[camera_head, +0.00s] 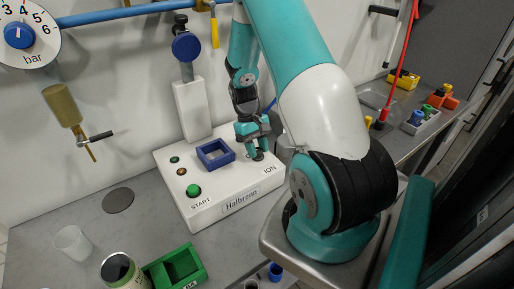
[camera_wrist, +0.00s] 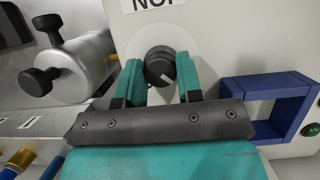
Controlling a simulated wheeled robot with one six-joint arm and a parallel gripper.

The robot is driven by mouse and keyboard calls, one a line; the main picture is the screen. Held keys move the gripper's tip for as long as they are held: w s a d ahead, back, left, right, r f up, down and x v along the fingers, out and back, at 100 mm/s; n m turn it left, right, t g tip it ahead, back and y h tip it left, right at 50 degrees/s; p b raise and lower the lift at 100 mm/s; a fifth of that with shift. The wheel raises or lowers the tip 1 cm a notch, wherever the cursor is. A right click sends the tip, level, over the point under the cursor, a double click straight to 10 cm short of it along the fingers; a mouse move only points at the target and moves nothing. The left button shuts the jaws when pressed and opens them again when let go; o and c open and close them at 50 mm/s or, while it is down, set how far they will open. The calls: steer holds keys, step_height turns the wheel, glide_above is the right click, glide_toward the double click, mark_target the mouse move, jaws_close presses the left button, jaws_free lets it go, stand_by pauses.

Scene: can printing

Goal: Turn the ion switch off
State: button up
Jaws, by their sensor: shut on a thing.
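The ion switch (camera_wrist: 158,68) is a round black knob with a light pointer mark, on a pale disc on the white machine, in the wrist view. The pointer mark sits at a slant. My gripper (camera_wrist: 160,78) has one teal finger on each side of the knob and is shut on it. In the head view my gripper (camera_head: 256,148) reaches down to the right end of the white machine (camera_head: 240,190), above the printed word ION. The knob is hidden there by my gripper.
A blue square frame (camera_head: 215,153) stands on the machine beside my gripper, with a green START button (camera_head: 193,190) nearby. A green box (camera_head: 176,268), a jar (camera_head: 120,271) and a clear cup (camera_head: 73,243) stand in front on the grey bench.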

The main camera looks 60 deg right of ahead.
mark_target(257, 149)
steer(key=o, duration=0.9)
steer(key=shift+o, duration=0.2)
steer(key=shift+r, duration=0.1)
step_height(257, 149, up, 20)
steer(key=b, duration=0.3)
steer(key=a+n+t+b, duration=0.25)
steer(key=a+n, duration=0.35)
steer(key=a, duration=1.4)
steer(key=s+a+n+t+y, duration=0.1)
steer(key=s+a+n, duration=0.1)
steer(key=s+a, duration=0.3)
steer(key=s+a+n+y, duration=0.1)
steer(key=s+a+n, duration=0.1)
steer(key=s+a, duration=0.4)
steer(key=a, duration=0.4)
steer(key=shift+a+f+n+t+y, duration=0.3)
steer(key=shift+f+n+t+y, duration=0.05)
steer(key=shift+n+y, duration=0.05)
